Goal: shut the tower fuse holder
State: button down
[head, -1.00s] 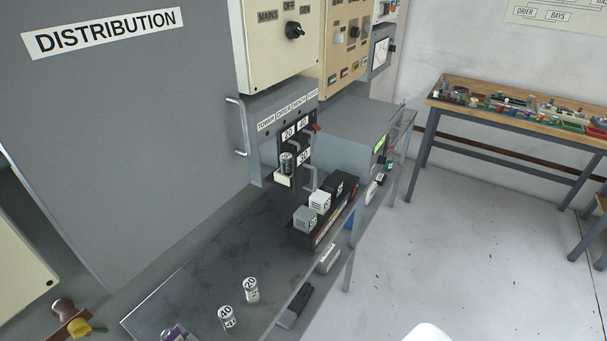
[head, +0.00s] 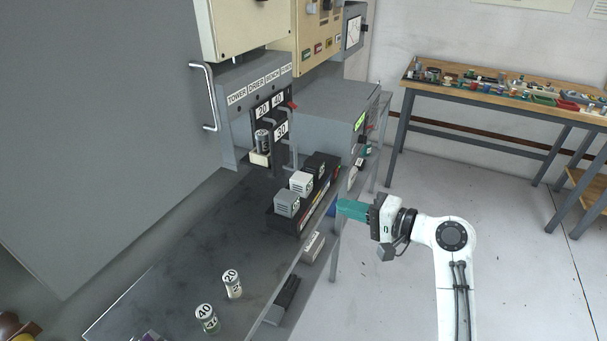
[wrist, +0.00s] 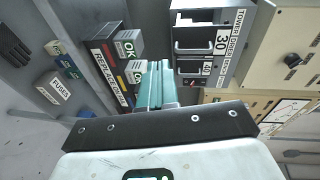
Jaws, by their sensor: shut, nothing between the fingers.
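The tower fuse holder (head: 259,158) is at the left end of the fuse panel (head: 232,122), under the TOWER label. It is tipped out from the panel, with a dark cylindrical fuse (head: 262,142) standing in its cream carrier. My gripper (head: 345,209) has teal fingers, shut and empty, and is well to the right of the holder, beyond the shelf's front edge.
A black rack (head: 291,222) with grey and white relay blocks stands on the dark shelf (head: 190,265) between gripper and holder. Two loose fuses, marked 20 (head: 232,284) and 40 (head: 207,318), stand nearer. A metal door handle (head: 207,98) juts out left of the panel.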

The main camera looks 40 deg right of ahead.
jog(key=d+r+m+t, duration=0.2)
jog(key=d+r, duration=0.1)
jog(key=p, duration=0.2)
send_near(268, 153)
jog(key=shift+s+d+f+h, duration=0.1)
jog(key=shift+d+h, duration=0.05)
jog(key=shift+d, duration=0.3)
jog(key=shift+s+d+f+h, duration=0.1)
jog(key=shift+s+d+h, duration=0.05)
jog(key=shift+d, duration=0.25)
jog(key=shift+r, duration=0.1)
jog(key=w+a, duration=0.1)
jog(key=w, duration=0.2)
jog(key=w+a, duration=0.1)
jog(key=w, duration=0.2)
jog(key=w+a, duration=0.1)
jog(key=w, duration=0.2)
jog(key=shift+w+a, duration=0.3)
jog(key=shift+w, duration=0.1)
jog(key=shift+w+a+r, duration=0.1)
jog(key=shift+w+r, duration=0.05)
jog(key=shift+a+r, duration=0.1)
